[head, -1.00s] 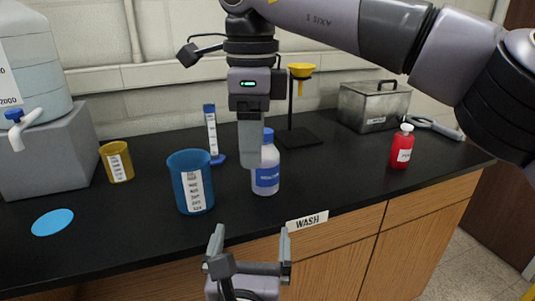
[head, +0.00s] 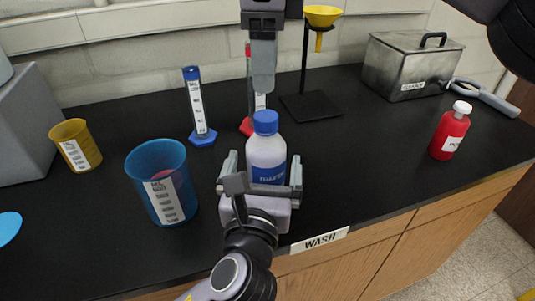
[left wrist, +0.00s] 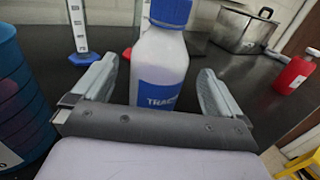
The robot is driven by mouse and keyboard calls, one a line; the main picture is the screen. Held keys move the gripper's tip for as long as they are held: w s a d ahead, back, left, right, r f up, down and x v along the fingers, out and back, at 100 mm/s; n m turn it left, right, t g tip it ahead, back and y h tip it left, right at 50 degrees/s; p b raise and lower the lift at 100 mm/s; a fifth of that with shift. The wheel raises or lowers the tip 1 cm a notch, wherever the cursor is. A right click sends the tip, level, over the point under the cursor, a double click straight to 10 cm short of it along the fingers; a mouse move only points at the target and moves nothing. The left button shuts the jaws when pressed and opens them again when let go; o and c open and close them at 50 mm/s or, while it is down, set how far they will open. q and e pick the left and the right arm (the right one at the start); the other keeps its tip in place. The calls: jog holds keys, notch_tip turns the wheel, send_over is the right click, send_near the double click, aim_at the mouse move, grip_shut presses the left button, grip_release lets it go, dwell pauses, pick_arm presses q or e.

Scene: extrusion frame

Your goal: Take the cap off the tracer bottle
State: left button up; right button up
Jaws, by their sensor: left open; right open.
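The tracer bottle (head: 266,155) stands upright on the black bench, white with a blue label and a blue cap (head: 266,121). In the left wrist view the bottle (left wrist: 160,60) stands between the fingers, its label partly readable as "TRAC". My left gripper (head: 262,166) is open, one finger on each side of the bottle, with gaps visible in the wrist view. My right gripper (head: 263,85) is open and empty, pointing down above and behind the cap in the head view. Its fingers overlap there, so their gap is hidden.
A blue beaker (head: 161,188) stands close left of the bottle. Blue (head: 198,110) and red (head: 247,122) cylinders stand behind it. A funnel stand (head: 311,106), a metal box (head: 405,68) and a red bottle (head: 450,133) are to the right.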

pick_arm(q)
jog(key=shift+w+d, duration=0.2)
jog(key=shift+w, duration=1.35)
jog(key=shift+w+d, duration=0.15)
jog(key=shift+w, duration=1.4)
pick_arm(e)
jog(key=shift+s, duration=0.1)
pick_arm(q)
jog(key=shift+c, duration=0.3)
